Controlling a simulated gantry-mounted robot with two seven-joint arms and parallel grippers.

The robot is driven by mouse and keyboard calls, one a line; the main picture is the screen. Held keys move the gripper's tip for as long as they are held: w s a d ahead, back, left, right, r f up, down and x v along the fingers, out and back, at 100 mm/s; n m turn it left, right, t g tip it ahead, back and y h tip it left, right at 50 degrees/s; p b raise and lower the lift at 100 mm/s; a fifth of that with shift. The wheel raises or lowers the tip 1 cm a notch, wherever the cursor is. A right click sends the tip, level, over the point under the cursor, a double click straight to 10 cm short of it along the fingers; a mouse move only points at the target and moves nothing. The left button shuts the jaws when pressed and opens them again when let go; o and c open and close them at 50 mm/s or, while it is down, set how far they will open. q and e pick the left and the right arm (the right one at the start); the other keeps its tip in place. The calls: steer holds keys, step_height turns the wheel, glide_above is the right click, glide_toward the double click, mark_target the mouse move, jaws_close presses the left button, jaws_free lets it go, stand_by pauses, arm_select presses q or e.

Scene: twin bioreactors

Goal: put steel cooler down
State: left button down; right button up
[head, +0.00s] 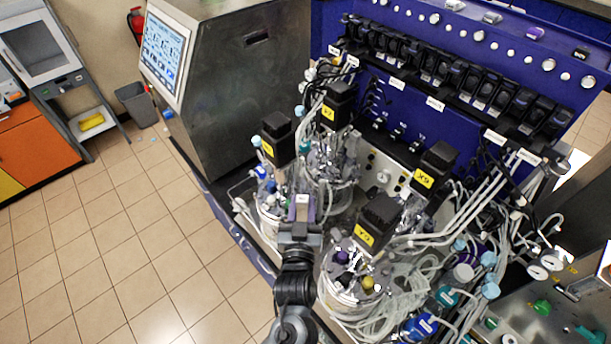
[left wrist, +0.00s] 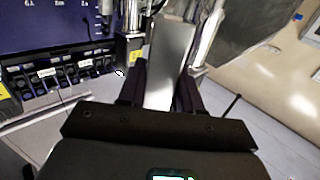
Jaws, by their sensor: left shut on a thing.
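My left gripper (head: 301,214) is among the glass vessels near the front edge of the bioreactor bench. It is shut on the steel cooler (head: 303,199), a small pale metal piece that shows only in part between the fingers. In the left wrist view the cooler (left wrist: 170,62) is a smooth grey metal body between the two dark fingers of the gripper (left wrist: 160,88). My right gripper is not in view.
Vessels with black motor heads, such as a front one (head: 378,221) and a left one (head: 277,138), crowd around the left gripper. Clear tubing (head: 385,310) lies to its right. A blue panel (head: 480,45) stands behind. The tiled floor (head: 130,250) at left is open.

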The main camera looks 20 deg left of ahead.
arm_select(q)
steer(key=b, duration=0.6)
glide_above(306, 183)
steer(key=shift+s+d+f, duration=0.1)
steer(key=shift+s, duration=0.35)
steer(key=shift+w, duration=0.45)
step_height(306, 183, down, 3)
steer(key=b, duration=0.4)
steer(key=shift+f, duration=0.15)
steer(key=shift+f, duration=0.1)
steer(key=c, duration=1)
jaws_free()
steer(key=shift+c, duration=0.2)
